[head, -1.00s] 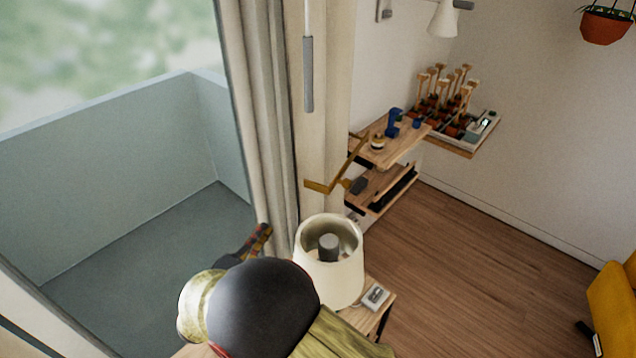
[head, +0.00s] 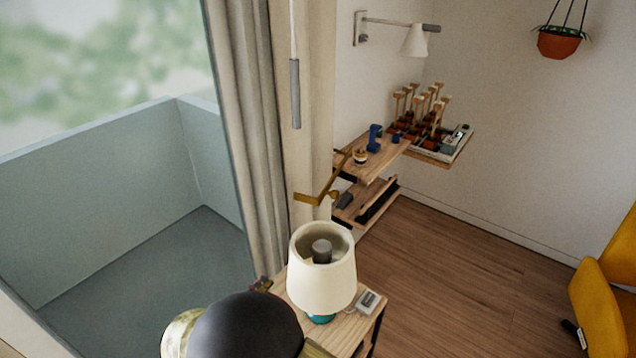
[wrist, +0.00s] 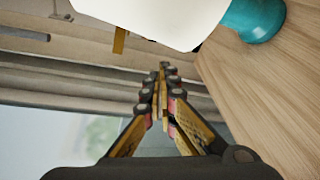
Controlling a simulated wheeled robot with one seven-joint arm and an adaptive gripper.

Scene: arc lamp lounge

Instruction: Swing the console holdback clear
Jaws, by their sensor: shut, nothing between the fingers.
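The holdback (head: 316,198) is a thin brass-coloured bent arm at the wall edge beside the curtain, above and behind the table lamp. A brass-coloured strip (wrist: 119,40) at the upper left of the wrist view looks like part of it; most of it is hidden there behind the lamp shade. My gripper (wrist: 163,72) is shut and empty, its fingertips together below the lamp shade in the wrist view. In the head view my gripper (head: 262,284) shows only partly, left of the lamp and below the holdback, apart from it.
A white-shaded lamp (head: 322,275) with a teal base stands on a small wooden table (head: 345,332), close to my gripper. A grey curtain (head: 256,130) hangs to the left. Wooden wall shelves (head: 385,152) hold small items behind. Open floor (head: 450,260) lies to the right.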

